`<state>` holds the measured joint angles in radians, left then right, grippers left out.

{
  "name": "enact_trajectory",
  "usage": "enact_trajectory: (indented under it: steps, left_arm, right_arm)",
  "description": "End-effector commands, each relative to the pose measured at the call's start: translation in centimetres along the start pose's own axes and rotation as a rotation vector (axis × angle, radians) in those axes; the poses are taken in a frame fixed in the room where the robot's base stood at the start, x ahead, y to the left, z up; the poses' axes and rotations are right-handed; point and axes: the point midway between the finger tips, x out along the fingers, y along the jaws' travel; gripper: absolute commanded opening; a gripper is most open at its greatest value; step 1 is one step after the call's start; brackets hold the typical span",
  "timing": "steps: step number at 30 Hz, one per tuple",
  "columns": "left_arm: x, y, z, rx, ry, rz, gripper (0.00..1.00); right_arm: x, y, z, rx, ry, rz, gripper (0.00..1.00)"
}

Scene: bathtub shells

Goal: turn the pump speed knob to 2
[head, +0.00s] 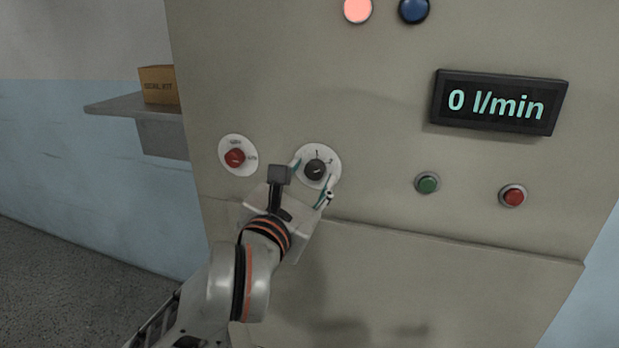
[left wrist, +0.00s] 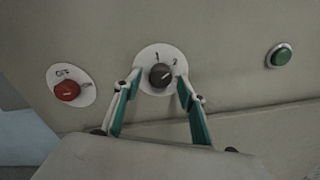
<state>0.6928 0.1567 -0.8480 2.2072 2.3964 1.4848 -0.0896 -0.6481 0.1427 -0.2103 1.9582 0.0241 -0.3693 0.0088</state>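The pump speed knob (head: 315,169) is a black dial on a round white plate marked 1 and 2, on a grey-beige panel. It also shows in the left wrist view (left wrist: 160,76). Its light pointer mark slants right and slightly up, roughly towards the 2; the exact setting is hard to tell. My left gripper (head: 314,173) is open, with its teal-lined fingers (left wrist: 158,82) on either side of the knob's plate. In the left wrist view the fingers stand apart from the knob with nothing between them. My right gripper is not in view.
A red selector knob (head: 235,157) sits left of the pump knob. A green button (head: 427,182) and a red button (head: 513,195) are to the right, under a display (head: 499,102) reading 0 l/min. A shelf (head: 130,104) with a box (head: 159,86) is at left.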

Motion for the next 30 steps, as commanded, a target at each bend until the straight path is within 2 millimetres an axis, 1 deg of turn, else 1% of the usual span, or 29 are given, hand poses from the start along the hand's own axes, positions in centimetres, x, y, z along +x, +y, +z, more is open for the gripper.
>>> enact_trajectory:
  steps: [4, 12, 15, 19, 27, 29, 30]
  left_arm:
    - [-1.5, -0.1, 0.0, -0.001, -0.001, -0.002, 0.41]
    - [-5.8, -0.1, -0.1, -0.002, 0.0, -0.002, 0.41]
    - [-6.8, -0.1, 0.0, 0.0, 0.0, -0.002, 0.41]
    - [-7.3, 0.0, -0.1, 0.0, 0.001, 0.0, 0.41]
    - [-7.4, 0.0, -0.1, 0.001, 0.001, 0.001, 0.41]
    - [-7.3, 0.3, -0.2, 0.003, -0.001, 0.013, 0.41]
    - [-7.2, 0.8, -0.3, 0.008, -0.005, 0.035, 0.41]
  right_arm:
    - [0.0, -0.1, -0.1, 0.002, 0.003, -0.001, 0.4]
    - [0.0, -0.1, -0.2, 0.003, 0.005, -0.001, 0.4]
    - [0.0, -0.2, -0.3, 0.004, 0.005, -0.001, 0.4]
    - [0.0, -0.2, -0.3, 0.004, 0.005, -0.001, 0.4]
    - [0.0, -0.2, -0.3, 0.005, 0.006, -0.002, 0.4]
    - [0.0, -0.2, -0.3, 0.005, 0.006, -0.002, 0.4]
    - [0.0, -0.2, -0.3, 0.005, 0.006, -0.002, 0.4]
